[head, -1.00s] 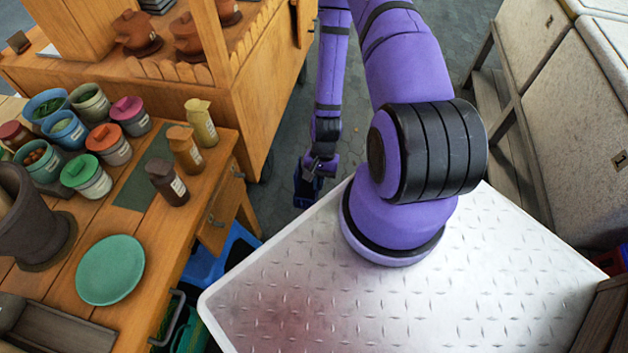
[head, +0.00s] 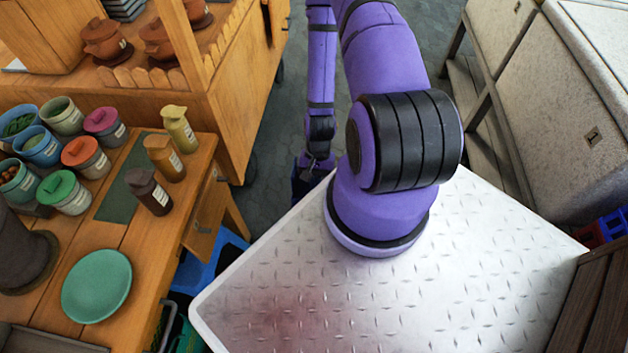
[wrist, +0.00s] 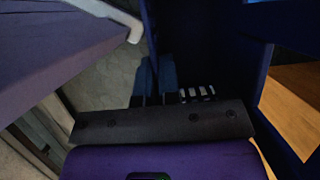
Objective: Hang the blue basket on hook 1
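My gripper (head: 312,172) hangs low beyond the far edge of my metal top in the head view, partly hidden by it. A dark blue basket (head: 303,186) is at its fingers, only a small part showing. In the wrist view the two blue fingertips (wrist: 156,80) are close together. Dark blue basket walls (wrist: 258,70) surround them and move with the gripper, so it appears shut on the basket's wall; the exact contact is dark. Hook 1 is not in view in either camera.
A wooden table (head: 130,235) with several jars and a green plate (head: 97,286) stands at left. Behind it is a wooden stall (head: 225,100) with clay pots. Pale stone counters (head: 570,130) stand at right. Grey paved floor (head: 272,190) lies open between them.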

